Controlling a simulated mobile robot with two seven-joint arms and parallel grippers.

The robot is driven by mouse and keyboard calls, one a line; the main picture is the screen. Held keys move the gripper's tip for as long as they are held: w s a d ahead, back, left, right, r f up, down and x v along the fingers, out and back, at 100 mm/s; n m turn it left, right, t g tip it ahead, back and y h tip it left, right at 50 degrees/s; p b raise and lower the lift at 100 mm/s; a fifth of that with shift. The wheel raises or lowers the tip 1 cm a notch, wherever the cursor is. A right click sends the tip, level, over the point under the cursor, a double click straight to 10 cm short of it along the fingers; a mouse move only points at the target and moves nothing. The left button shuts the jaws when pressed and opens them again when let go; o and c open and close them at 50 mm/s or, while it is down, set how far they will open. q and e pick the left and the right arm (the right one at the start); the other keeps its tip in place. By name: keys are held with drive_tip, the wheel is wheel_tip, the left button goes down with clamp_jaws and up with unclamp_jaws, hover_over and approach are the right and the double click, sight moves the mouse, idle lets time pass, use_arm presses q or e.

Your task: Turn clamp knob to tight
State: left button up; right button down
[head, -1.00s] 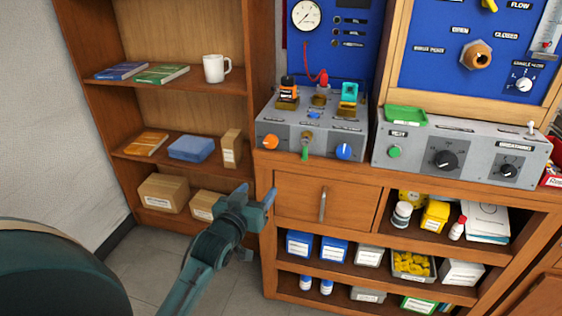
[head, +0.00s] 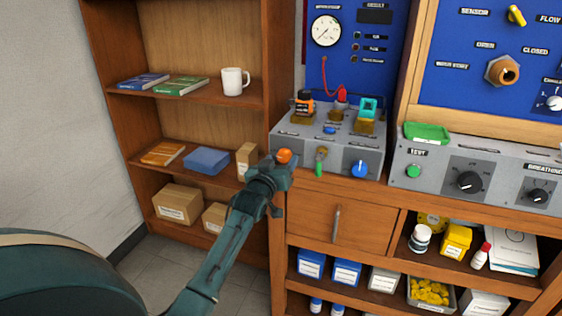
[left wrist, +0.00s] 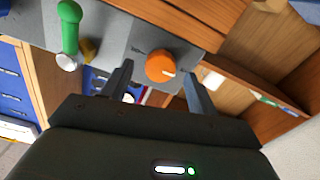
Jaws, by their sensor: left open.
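The orange knob (head: 284,156) sits on the front of the grey test box at its left end, and I cannot read a label that marks it as the clamp knob. My left gripper (head: 279,163) is right at this knob in the head view. In the left wrist view the orange knob (left wrist: 160,66) has a white pointer mark, and the fingers of my open left gripper (left wrist: 158,80) stand on either side of it. I cannot tell whether they touch it. My right gripper is not in view.
A green-handled lever (head: 319,167) and a blue knob (head: 359,169) are on the same box front, right of the orange knob. A wooden drawer (head: 340,222) lies below. A shelf with a white mug (head: 235,81) stands left.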

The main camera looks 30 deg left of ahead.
use_arm(q)
drive_tip(key=shift+w+a, duration=0.15)
drive_tip(key=shift+w, duration=0.4)
drive_tip(key=shift+c, duration=0.5)
drive_tip(key=c, duration=0.9)
